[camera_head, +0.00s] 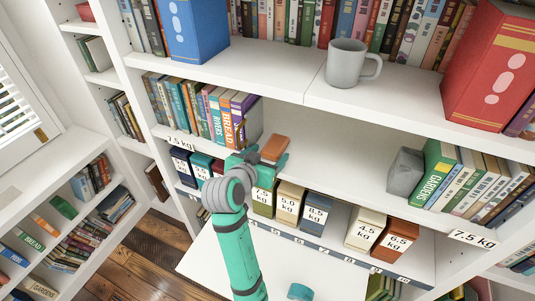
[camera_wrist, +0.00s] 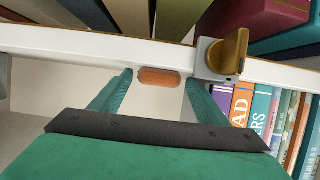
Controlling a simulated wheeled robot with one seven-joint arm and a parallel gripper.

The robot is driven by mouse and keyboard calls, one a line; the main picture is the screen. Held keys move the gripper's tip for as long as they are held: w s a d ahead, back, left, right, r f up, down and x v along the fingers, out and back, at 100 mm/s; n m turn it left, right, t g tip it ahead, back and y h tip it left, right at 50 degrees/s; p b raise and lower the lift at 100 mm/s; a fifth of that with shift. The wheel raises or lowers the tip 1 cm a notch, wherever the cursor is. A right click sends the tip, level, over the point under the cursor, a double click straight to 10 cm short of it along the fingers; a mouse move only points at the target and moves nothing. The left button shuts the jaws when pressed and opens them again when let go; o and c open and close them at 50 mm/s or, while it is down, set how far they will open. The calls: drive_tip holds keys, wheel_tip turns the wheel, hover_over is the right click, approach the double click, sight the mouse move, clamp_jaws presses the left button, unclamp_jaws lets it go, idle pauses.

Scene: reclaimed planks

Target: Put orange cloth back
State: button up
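The orange cloth (camera_head: 274,149) shows as a small flat orange piece at the far end of my arm, in front of the middle shelf. In the wrist view the orange cloth (camera_wrist: 158,77) is a rounded orange strip between my two green fingertips, in front of the white shelf edge. My gripper (camera_head: 262,163) is at the shelf opening, right of the standing books. In the wrist view my gripper (camera_wrist: 158,80) has its fingers spread, with a narrow gap on each side of the cloth. I cannot tell what the cloth rests on.
Books (camera_head: 222,114) stand left of my gripper, with a grey and gold piece (camera_wrist: 224,55) nearby. Weight-labelled boxes (camera_head: 289,203) line the shelf below. A grey block (camera_head: 405,171) stands by books at right. A grey mug (camera_head: 349,64) is on the shelf above. The middle shelf's centre is free.

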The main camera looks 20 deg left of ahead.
drive_tip(key=shift+r, duration=0.15)
drive_tip(key=v, duration=1.2)
drive_tip(key=s+d+f+n+y, duration=0.1)
drive_tip(key=s+d+f, duration=0.25)
drive_tip(key=f, duration=0.35)
drive_tip(key=s+d+f+n+y, duration=0.15)
drive_tip(key=d+f, duration=0.25)
drive_tip(key=f, duration=0.4)
drive_tip(key=s+d+f, duration=0.3)
drive_tip(key=s+f, duration=0.1)
drive_tip(key=f, duration=0.3)
drive_tip(key=s+d+m+t+h, duration=0.1)
drive_tip(key=s+d, duration=0.5)
drive_tip(key=s, duration=0.5)
drive_tip(key=s+d+m+h, duration=0.1)
drive_tip(key=s+d, duration=0.4)
drive_tip(key=s, duration=0.6)
drive_tip(key=shift+s+d+f+t, duration=0.25)
drive_tip(key=shift+d+t, duration=0.1)
drive_tip(key=shift+t, duration=0.05)
